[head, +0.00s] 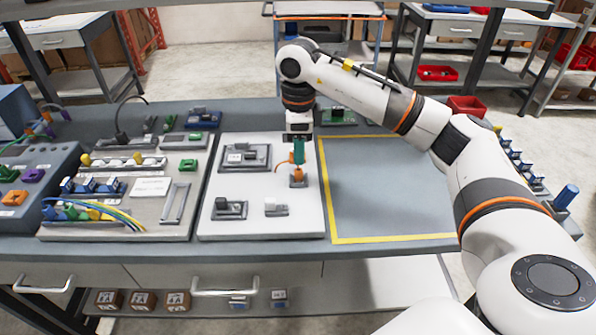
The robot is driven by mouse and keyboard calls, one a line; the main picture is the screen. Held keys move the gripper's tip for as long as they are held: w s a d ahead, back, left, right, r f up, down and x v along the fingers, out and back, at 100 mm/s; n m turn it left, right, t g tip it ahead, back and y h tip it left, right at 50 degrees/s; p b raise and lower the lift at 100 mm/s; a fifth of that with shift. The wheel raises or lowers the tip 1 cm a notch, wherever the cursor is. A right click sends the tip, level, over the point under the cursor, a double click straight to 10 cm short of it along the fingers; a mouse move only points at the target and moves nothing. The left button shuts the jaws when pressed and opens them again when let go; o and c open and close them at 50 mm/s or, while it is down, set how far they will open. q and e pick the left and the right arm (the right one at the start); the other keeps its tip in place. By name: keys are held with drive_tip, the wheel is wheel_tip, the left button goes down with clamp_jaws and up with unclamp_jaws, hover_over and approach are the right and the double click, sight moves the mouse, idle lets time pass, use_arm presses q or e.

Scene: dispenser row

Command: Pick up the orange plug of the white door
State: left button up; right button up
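A white panel (262,220), which looks like the white door, lies flat on the grey bench. An orange plug (297,174) with a thin orange cable looping to its left stands near the panel's right edge. My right gripper (299,158) reaches down from above, directly over the plug. A teal-green upright part shows between or at its fingertips, close above the orange; whether they touch is too small to tell. The finger gap is not clear. My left gripper is not in view.
The panel also carries grey fittings (243,157) and small blocks (230,208). A yellow-bordered empty area (385,195) lies to its right. A grey board (120,210) with colored wires and connectors lies to its left. A green block (340,117) stands behind.

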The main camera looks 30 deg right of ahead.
sight(299, 169)
drive_tip(key=shift+w+f, duration=0.1)
drive_tip(key=shift+f, duration=0.5)
drive_tip(key=shift+w+f, duration=0.15)
drive_tip(key=shift+f, duration=0.15)
drive_tip(key=f+p, duration=0.1)
drive_tip(key=f, duration=0.3)
drive_tip(key=shift+d+f+p, duration=0.1)
drive_tip(key=shift+d+p, duration=0.1)
drive_tip(key=shift+p, duration=0.2)
drive_tip(key=shift+w+f, duration=0.1)
drive_tip(key=shift+f, duration=0.4)
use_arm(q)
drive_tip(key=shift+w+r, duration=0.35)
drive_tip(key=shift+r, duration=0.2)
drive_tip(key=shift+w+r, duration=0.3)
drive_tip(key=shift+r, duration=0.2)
use_arm(e)
clamp_jaws()
